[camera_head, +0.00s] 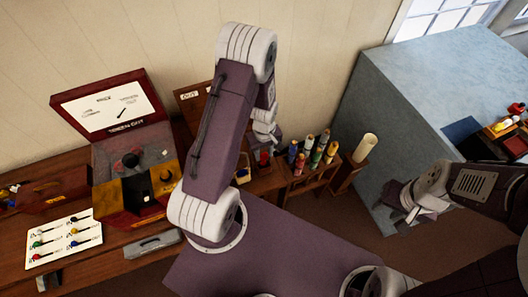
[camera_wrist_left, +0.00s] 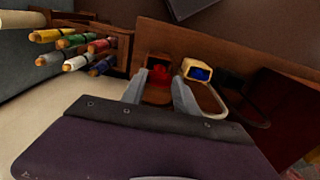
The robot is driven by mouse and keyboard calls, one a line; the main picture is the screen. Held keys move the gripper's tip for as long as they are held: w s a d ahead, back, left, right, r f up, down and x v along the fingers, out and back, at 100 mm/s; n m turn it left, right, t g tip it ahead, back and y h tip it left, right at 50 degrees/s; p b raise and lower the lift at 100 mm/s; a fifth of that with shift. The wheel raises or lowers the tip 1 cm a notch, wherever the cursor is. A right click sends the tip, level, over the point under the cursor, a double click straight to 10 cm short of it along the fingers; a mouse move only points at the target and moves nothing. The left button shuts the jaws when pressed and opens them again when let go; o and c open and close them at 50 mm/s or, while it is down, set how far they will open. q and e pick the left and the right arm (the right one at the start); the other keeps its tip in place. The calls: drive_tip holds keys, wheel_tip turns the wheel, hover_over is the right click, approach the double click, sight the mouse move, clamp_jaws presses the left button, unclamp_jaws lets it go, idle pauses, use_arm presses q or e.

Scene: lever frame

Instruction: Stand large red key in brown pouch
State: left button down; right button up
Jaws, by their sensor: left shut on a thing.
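My left gripper (camera_wrist_left: 157,92) is shut on a red thing, which looks like the large red key (camera_wrist_left: 158,76). In the left wrist view the key sits between the two grey fingers, at a brown holder (camera_wrist_left: 154,58) that looks like the brown pouch. I cannot tell how deep the key is in it. In the head view my left gripper (camera_head: 265,145) is partly behind my own arm, with the red key (camera_head: 264,158) just below it. My right gripper (camera_head: 408,212) hangs at the right, away from the bench; its jaws are unclear.
A tan-rimmed pouch with a blue thing (camera_wrist_left: 198,74) stands right beside the brown one. A rack of several coloured rolls (camera_head: 312,155) and a pale cylinder (camera_head: 365,147) stand to the right. An open red box (camera_head: 110,100) and a white key board (camera_head: 63,240) lie left.

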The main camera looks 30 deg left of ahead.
sight(264, 160)
use_arm(q)
drive_tip(key=shift+w, duration=0.4)
drive_tip(key=shift+s+d, duration=0.1)
drive_tip(key=shift+s, duration=0.35)
use_arm(e)
drive_tip(key=shift+w, duration=0.2)
use_arm(q)
drive_tip(key=shift+w+f, duration=0.1)
drive_tip(key=shift+w, duration=0.05)
use_arm(e)
drive_tip(key=shift+w+f, duration=0.1)
use_arm(q)
drive_tip(key=shift+f, duration=0.1)
use_arm(e)
drive_tip(key=shift+f, duration=0.1)
use_arm(q)
drive_tip(key=shift+f+b, duration=0.4)
drive_tip(key=shift+b, duration=0.05)
use_arm(e)
drive_tip(key=shift+f, duration=0.3)
